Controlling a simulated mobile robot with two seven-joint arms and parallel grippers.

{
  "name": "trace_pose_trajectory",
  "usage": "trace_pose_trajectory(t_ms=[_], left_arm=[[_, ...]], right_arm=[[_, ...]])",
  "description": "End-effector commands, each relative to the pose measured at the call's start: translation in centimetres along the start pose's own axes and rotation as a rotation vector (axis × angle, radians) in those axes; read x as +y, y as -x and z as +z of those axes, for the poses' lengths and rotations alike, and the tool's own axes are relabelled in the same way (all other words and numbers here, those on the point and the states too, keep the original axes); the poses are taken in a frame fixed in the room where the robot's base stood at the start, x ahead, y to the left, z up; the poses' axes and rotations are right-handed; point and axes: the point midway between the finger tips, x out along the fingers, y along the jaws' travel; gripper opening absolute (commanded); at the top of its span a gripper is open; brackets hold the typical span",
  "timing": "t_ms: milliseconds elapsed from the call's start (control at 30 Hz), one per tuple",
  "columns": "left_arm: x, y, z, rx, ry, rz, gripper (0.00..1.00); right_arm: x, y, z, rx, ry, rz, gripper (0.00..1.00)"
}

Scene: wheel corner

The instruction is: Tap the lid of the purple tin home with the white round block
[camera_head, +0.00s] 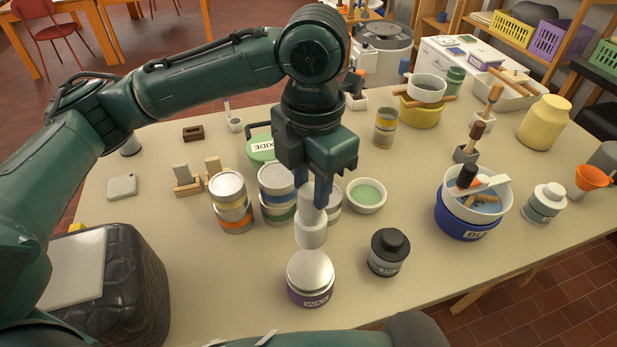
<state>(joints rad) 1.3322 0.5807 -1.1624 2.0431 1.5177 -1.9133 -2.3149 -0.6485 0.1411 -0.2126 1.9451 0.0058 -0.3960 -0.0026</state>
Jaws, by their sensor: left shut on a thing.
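The purple tin (310,299) stands near the front edge of the table, its label partly readable. Its pale grey lid (310,270) sits on top; I cannot tell whether it is fully seated. My left gripper (318,190) points down behind and above the tin, shut on the white round block (311,234). The block is upright, its lower end just at the far rim of the lid in the picture. I cannot tell whether it touches the lid. My right gripper is not in view.
A dark-lidded jar (387,254) stands right of the tin. Stacked tins (232,206) and a green-filled bowl (366,196) stand behind. A blue tub (465,222) with a white bowl and tools is at right. The table (215,290) is clear left of the tin.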

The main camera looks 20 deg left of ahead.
Motion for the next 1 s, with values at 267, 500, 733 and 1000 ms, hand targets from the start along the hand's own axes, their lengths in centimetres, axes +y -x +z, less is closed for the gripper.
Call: trace_pose_trajectory(t_ms=[267,500,733,1000], left_arm=[[0.0,-0.3,0.0,-0.001,0.002,-0.001,0.0],[0.0,-2.1,0.0,0.0,0.002,-0.002,0.0],[0.0,-4.3,0.0,0.0,0.002,-0.001,0.0],[0.0,-5.0,0.1,-0.002,0.002,-0.001,0.0]], right_arm=[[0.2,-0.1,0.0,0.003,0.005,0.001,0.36],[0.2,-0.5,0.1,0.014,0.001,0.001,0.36],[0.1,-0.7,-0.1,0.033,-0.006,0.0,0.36],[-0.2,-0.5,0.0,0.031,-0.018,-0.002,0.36]])
